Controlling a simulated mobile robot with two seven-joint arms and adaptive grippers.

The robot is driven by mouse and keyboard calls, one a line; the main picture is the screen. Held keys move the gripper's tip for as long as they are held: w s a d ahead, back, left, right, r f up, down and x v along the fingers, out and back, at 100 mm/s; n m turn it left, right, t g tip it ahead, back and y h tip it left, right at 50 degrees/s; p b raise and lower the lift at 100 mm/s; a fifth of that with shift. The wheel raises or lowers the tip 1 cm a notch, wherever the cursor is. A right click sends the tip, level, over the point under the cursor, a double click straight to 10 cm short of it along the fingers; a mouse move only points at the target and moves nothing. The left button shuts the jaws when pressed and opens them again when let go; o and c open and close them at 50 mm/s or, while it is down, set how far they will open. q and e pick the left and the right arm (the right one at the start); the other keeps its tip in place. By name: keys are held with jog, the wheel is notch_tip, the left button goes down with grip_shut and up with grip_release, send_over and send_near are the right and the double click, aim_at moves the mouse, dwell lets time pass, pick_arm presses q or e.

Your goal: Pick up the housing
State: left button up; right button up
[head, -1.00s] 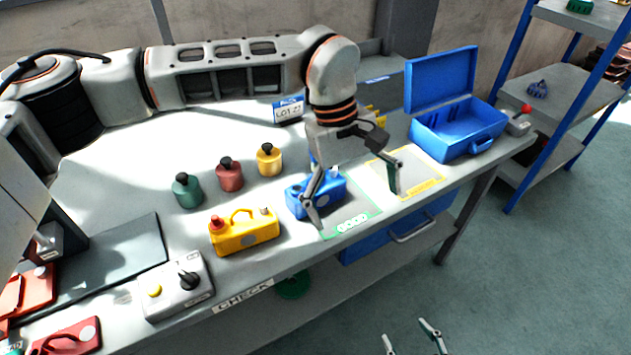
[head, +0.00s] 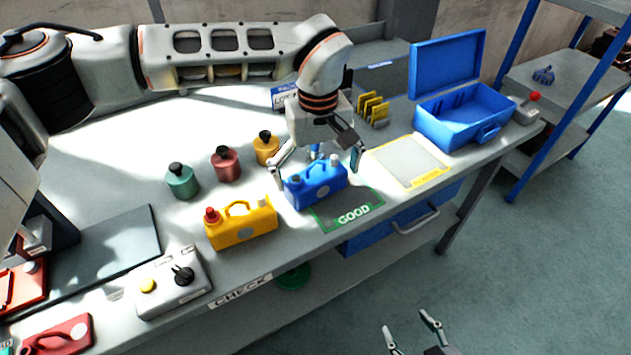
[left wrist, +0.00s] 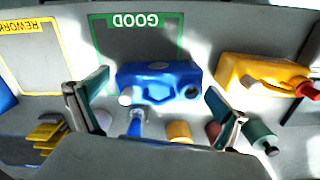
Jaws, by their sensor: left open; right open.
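A blue can-shaped housing (head: 314,188) stands on the bench at the back left edge of the green-framed GOOD mat (head: 352,212). It also shows in the left wrist view (left wrist: 158,84). My left gripper (head: 316,178) is open just above it, one finger towards each end. I cannot tell whether the fingers touch it. A yellow housing (head: 240,224) with a red cap stands to its left. A red housing (head: 57,338) is at the bottom left. My right gripper (head: 405,322) is open and empty at the bottom, away from the bench.
Green (head: 181,181), red (head: 226,164) and yellow (head: 266,147) bottles stand behind the housings. A small blue item (left wrist: 137,124) is close behind the blue housing. A control box (head: 174,286) is front left. The yellow-framed REWORK mat (head: 410,160) is empty. An open blue case (head: 462,120) stands at right.

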aim_at(318, 177)
pick_arm(q)
jog(key=shift+f, duration=0.15)
pick_arm(e)
jog(key=shift+w+r, duration=0.1)
jog(key=shift+w, duration=0.05)
pick_arm(q)
jog(key=c, duration=1)
jog(key=shift+c, duration=1)
pick_arm(e)
jog(key=shift+f, duration=0.2)
pick_arm(q)
jog(key=shift+w+r, duration=0.1)
jog(key=shift+r, duration=0.55)
notch_tip(318, 177, up, 19)
jog(key=p, duration=0.2)
pick_arm(e)
jog(key=shift+s+a+r, duration=0.2)
jog(key=shift+a+r, duration=0.05)
jog(key=shift+r, duration=0.5)
